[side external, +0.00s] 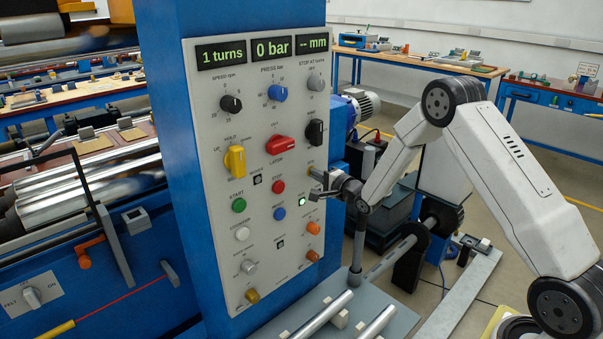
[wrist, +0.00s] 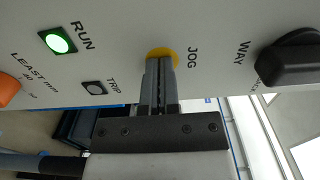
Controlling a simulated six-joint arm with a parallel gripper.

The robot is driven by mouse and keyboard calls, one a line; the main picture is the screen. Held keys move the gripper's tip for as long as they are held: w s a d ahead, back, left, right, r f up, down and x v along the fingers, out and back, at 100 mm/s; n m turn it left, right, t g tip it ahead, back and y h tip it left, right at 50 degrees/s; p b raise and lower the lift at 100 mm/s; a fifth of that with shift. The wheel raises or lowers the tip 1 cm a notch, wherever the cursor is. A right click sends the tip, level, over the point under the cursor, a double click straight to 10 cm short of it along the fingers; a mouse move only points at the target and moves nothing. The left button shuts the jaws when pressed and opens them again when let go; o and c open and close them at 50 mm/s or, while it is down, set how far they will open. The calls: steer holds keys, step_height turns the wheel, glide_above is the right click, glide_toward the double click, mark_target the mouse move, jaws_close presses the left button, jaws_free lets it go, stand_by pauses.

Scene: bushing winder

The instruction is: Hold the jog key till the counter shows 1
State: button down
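The counter (side external: 220,54) at the top left of the grey panel reads "1 turns" in green. The jog key (wrist: 163,50) is a round yellow button, labelled JOG in the wrist view. My gripper (wrist: 160,60) is shut, with its two fingers side by side and nothing seen between them. Its fingertips lie over the jog key and cover most of it; only its rim shows. I cannot tell whether the tips press the key or only stand close. In the side view my gripper (side external: 316,184) reaches the panel's right edge.
The green RUN lamp (wrist: 58,41) is lit, with a small TRIP lamp (wrist: 95,87) beside it. The black WAY knob (wrist: 295,57) is close to the jog key. Other displays read "0 bar" (side external: 272,49) and "-- mm" (side external: 313,43). Metal rods (side external: 322,315) lie below.

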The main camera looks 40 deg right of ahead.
steer(key=shift+w+a+r, duration=0.15)
steer(key=shift+r, duration=0.15)
steer(key=s, duration=1.4)
steer(key=shift+s+f, duration=0.15)
steer(key=shift+f, duration=0.15)
steer(key=s+a+f+n+g, duration=0.1)
steer(key=s+a+n+g, duration=1.2)
steer(key=s+n+g, duration=0.2)
steer(key=shift+s+a+n, duration=0.35)
steer(key=shift+s+n, duration=0.9)
steer(key=shift+n, duration=0.25)
stand_by(0.8)
